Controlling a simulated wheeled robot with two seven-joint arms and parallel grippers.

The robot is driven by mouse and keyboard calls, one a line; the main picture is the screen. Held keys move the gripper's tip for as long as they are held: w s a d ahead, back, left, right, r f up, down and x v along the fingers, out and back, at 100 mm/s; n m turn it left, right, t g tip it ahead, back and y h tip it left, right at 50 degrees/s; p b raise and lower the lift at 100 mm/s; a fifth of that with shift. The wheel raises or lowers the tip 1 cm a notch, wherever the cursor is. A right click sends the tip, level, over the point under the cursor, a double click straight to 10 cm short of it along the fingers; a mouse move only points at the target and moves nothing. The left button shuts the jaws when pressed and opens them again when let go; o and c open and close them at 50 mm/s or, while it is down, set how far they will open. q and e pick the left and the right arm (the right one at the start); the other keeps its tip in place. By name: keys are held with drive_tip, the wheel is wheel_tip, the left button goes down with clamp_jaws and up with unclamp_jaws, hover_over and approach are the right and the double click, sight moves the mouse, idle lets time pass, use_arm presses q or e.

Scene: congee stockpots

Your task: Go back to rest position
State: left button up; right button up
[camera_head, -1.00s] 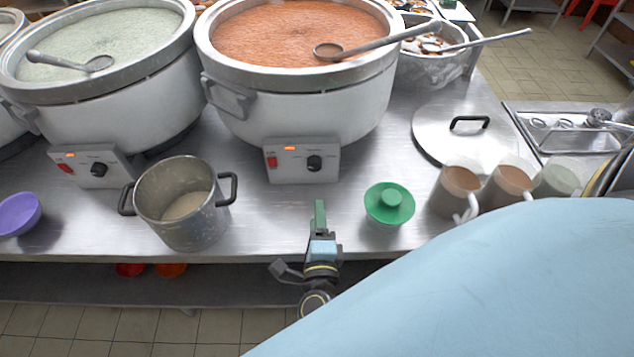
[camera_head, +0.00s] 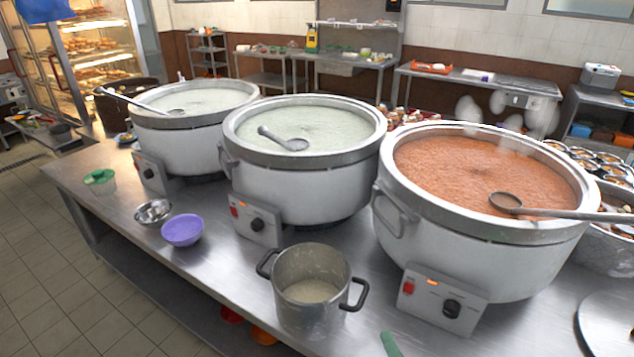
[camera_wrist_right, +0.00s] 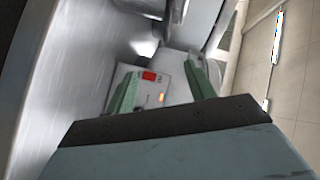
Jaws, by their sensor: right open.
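My right gripper (camera_head: 389,344) shows only as a green fingertip at the bottom edge of the head view, in front of the table's pots. In the right wrist view its two green fingers (camera_wrist_right: 162,68) are spread apart with nothing held between them. Beyond them is a pot's control box (camera_wrist_right: 170,88) with a red switch and an orange light. My left gripper is in neither view.
The steel table (camera_head: 225,265) holds two pots of pale congee (camera_head: 190,150) (camera_head: 300,185) and one of reddish-brown congee (camera_head: 470,250). A small two-handled pot (camera_head: 312,310), purple bowl (camera_head: 182,230), metal bowl (camera_head: 153,212) and green-topped cup (camera_head: 101,182) stand near its front edge. Floor (camera_head: 60,270) at left is clear.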

drive_tip(key=s+d+n+g+h, duration=0.1)
drive_tip(key=s+d+n+g, duration=0.3)
drive_tip(key=s+n+g, duration=0.3)
drive_tip(key=s+d+n+g+h, duration=0.1)
drive_tip(key=s+d+n+g, duration=0.4)
drive_tip(key=s, duration=0.4)
wheel_tip(320, 180, down, 28)
drive_tip(key=s+a+r+n+g+b, duration=0.1)
drive_tip(key=s+a+n+b, duration=0.1)
drive_tip(key=s+d+f+g+b, duration=0.1)
drive_tip(key=s+d+f+b, duration=0.1)
drive_tip(key=s+f, duration=1.4)
drive_tip(key=shift+s+d+f+g, duration=0.15)
drive_tip(key=shift+d+f+g, duration=0.15)
drive_tip(key=shift+d+f, duration=0.45)
drive_tip(key=shift+a+f, duration=0.1)
